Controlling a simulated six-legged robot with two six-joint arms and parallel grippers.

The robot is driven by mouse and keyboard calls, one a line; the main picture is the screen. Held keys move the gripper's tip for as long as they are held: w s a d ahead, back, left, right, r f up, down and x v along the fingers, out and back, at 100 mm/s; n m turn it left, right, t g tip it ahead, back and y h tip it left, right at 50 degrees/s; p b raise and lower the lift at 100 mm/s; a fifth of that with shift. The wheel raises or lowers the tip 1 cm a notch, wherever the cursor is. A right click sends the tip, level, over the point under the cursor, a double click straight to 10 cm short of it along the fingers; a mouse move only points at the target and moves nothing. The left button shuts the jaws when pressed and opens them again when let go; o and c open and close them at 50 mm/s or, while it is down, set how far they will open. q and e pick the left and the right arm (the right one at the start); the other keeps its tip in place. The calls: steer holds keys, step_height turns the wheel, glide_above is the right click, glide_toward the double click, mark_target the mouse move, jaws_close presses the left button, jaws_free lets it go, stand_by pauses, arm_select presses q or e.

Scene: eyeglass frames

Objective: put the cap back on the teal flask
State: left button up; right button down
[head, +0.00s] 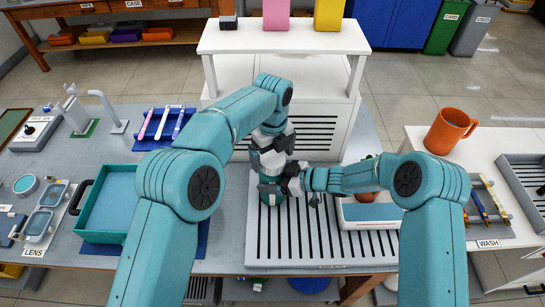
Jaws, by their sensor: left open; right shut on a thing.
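My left gripper (271,186) points down from above over the grey slatted rack and is open. My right gripper (283,187) comes in from the right, level, and is shut on what seems to be the teal flask (271,198). Only a small teal patch of the flask shows between and below the fingers. The two grippers are close together, and they hide most of the flask and its top. I cannot make out the cap, or whether it sits on the flask.
The slatted rack (318,250) is clear in front. A white shelf stand (283,38) rises close behind. A teal tray (108,206) and lens dishes lie left. A white-and-blue box (370,222) sits under my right forearm. An orange mug (450,130) is on the right table.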

arm_select(q)
steer(key=shift+r, duration=1.55)
steer(key=shift+c, duration=0.2)
